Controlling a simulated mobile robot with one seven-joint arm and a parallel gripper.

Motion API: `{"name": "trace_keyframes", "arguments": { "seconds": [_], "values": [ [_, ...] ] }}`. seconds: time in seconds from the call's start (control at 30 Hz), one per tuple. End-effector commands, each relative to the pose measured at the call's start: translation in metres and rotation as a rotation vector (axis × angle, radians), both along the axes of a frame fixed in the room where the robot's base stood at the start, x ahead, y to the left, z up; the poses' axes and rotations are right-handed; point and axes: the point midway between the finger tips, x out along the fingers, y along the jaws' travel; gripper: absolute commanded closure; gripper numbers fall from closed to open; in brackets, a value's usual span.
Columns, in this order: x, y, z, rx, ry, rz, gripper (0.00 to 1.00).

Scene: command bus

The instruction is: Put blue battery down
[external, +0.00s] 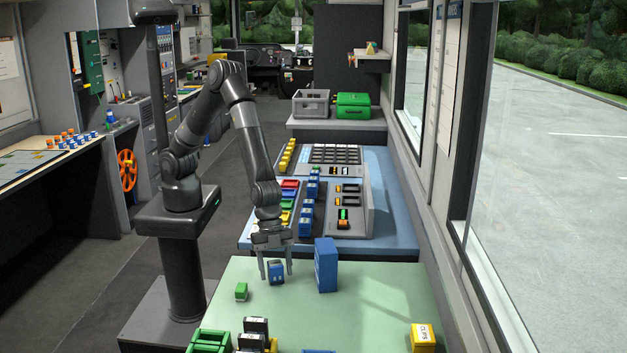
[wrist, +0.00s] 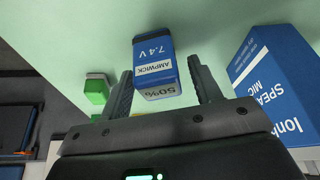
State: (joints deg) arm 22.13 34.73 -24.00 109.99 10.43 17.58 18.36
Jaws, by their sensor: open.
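The blue battery (external: 276,273) is a small block with a white band, at the far left part of the pale green table (external: 330,305). In the wrist view the battery (wrist: 154,62) shows "7.4 V", "AMPWICK" and "50%" and lies between and just beyond my fingertips. My gripper (external: 276,276) points down over it, open, with one finger on each side. In the wrist view a narrow gap shows beside each finger. The battery seems to stand upright on the table; its contact with the top is hard to see.
A tall blue speaker mic box (external: 326,265) stands close to the right. A small green block (external: 241,291) is to the left. Black-topped batteries (external: 256,328) and a green tray (external: 208,342) are at the front left, a yellow box (external: 422,337) at the front right. The table's middle is clear.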

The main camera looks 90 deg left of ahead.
Motion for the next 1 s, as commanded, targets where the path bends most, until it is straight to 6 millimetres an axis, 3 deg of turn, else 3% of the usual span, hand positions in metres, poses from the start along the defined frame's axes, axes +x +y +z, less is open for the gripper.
{"name": "trace_keyframes", "arguments": {
  "seconds": [0.5, 0.87, 1.0],
  "values": [
    [-0.013, 0.034, 0.087, -0.001, -0.001, 0.003, 0.42],
    [-0.017, 0.041, 0.105, 0.001, 0.001, 0.001, 0.42],
    [-0.014, 0.056, 0.114, 0.017, -0.012, 0.032, 0.42]
  ]
}}
